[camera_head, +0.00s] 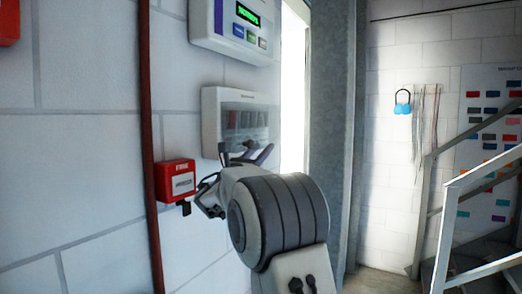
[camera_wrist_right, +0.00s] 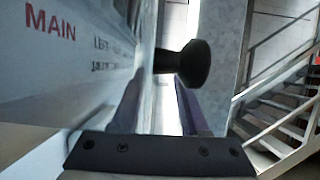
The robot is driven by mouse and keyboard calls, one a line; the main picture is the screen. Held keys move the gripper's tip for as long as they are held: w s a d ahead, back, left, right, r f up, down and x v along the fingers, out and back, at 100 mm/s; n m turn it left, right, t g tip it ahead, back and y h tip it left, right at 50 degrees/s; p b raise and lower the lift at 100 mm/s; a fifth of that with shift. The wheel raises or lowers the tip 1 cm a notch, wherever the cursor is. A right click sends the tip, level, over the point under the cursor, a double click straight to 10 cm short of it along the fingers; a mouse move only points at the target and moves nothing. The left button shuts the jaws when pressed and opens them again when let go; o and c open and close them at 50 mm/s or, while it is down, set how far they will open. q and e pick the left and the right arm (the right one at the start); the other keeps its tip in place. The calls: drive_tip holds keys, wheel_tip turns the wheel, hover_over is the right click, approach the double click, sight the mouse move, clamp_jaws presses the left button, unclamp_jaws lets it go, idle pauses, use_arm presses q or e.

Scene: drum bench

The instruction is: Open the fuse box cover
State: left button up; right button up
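The fuse box (camera_head: 210,122) is a pale wall box with a clear front cover (camera_head: 245,121), through which a row of dark switches shows. The cover looks shut. My right gripper (camera_head: 250,156) is at its lower edge, partly hiding it. In the right wrist view, a pale face marked "MAIN" (camera_wrist_right: 50,25) fills the left side, and a black round knob (camera_wrist_right: 195,65) sticks out from it. The two fingers (camera_wrist_right: 160,100) stand apart with a gap between them, close to the knob. I cannot tell whether they touch it. My left gripper is not in view.
A white panel with a green display (camera_head: 232,25) hangs above. A red alarm box (camera_head: 175,181) is on the wall at lower left, close to my right wrist, beside a red pipe (camera_head: 148,140). A grey column (camera_head: 330,130) and a stair railing (camera_head: 450,210) stand right.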

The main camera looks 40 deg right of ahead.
clamp_jaws()
idle(1.2)
